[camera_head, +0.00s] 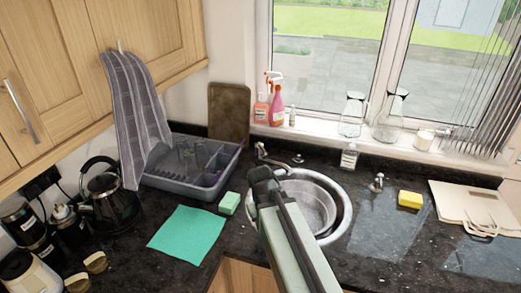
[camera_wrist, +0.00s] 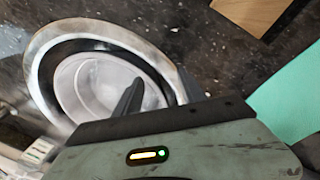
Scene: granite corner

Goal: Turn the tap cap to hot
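A metal tap (camera_head: 262,153) stands at the back left edge of the round sink, partly hidden behind my arm's end. A small round metal fitting (camera_head: 298,159) sits behind the sink, and another metal knob (camera_head: 377,183) stands to the sink's right. I cannot tell which of these is the tap cap, nor its hot marking. My gripper (camera_head: 258,176) is over the sink's left side, near the tap. In the wrist view its two dark fingers (camera_wrist: 160,92) are apart with nothing between them.
A green cloth (camera_head: 187,234), a green sponge (camera_head: 229,203) and a grey dish rack (camera_head: 200,190) are to the left. A yellow sponge (camera_head: 410,199) and a cutting board (camera_head: 470,207) lie right. Bottles (camera_head: 277,105) line the sill.

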